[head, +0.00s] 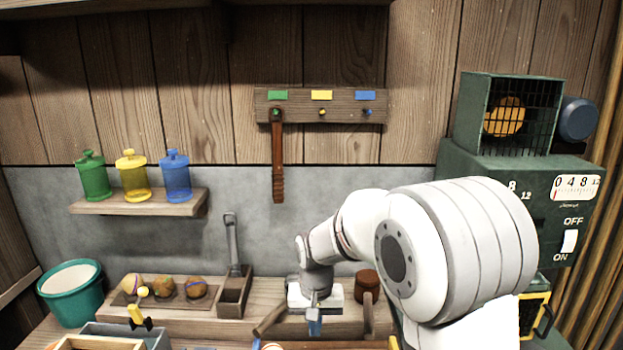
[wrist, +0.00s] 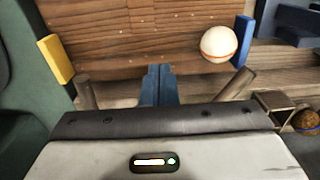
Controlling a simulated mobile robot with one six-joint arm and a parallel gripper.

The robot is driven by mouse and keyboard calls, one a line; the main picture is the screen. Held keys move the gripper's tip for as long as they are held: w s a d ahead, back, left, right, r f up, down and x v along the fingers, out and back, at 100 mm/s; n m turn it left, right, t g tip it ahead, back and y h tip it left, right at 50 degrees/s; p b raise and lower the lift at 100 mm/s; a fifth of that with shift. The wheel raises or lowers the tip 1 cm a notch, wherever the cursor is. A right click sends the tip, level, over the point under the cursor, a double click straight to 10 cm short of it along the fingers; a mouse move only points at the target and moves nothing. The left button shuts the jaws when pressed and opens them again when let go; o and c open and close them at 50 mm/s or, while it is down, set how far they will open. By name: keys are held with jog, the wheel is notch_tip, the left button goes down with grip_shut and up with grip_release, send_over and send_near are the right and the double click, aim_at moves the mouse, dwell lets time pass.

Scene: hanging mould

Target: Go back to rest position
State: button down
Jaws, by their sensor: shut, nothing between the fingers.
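My gripper (head: 314,326) hangs low over the wooden bench at the bottom centre of the head view, pointing down. In the wrist view its blue fingers (wrist: 158,84) are together with nothing between them. Below them is a wooden board (wrist: 130,45) with small pale dots. A whitish ball with an orange band (wrist: 219,45) rests on the board to the right of the fingers, apart from them. A yellow block (wrist: 55,59) stands at the board's left and a blue block (wrist: 243,38) at its right.
A brown strap (head: 278,160) hangs from the peg under the green label on the wall rack (head: 295,104). Three coloured bottles stand on a shelf (head: 140,202). A teal bucket (head: 72,298) is at left, a green machine (head: 520,195) at right. A tray (head: 122,299) holds round items.

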jog(key=s+d+r+t+p, duration=0.1)
jog(key=s+d+r, duration=0.5)
jog(key=s, duration=0.4)
jog(key=s+d+r+t+p, duration=0.1)
jog(key=s+d+r, duration=0.4)
jog(key=s+d, duration=0.3)
jog(key=s, duration=0.2)
jog(key=shift+s+d+r+p, duration=0.2)
jog(key=shift+s+r+p, duration=0.15)
jog(key=shift+s+p, duration=0.05)
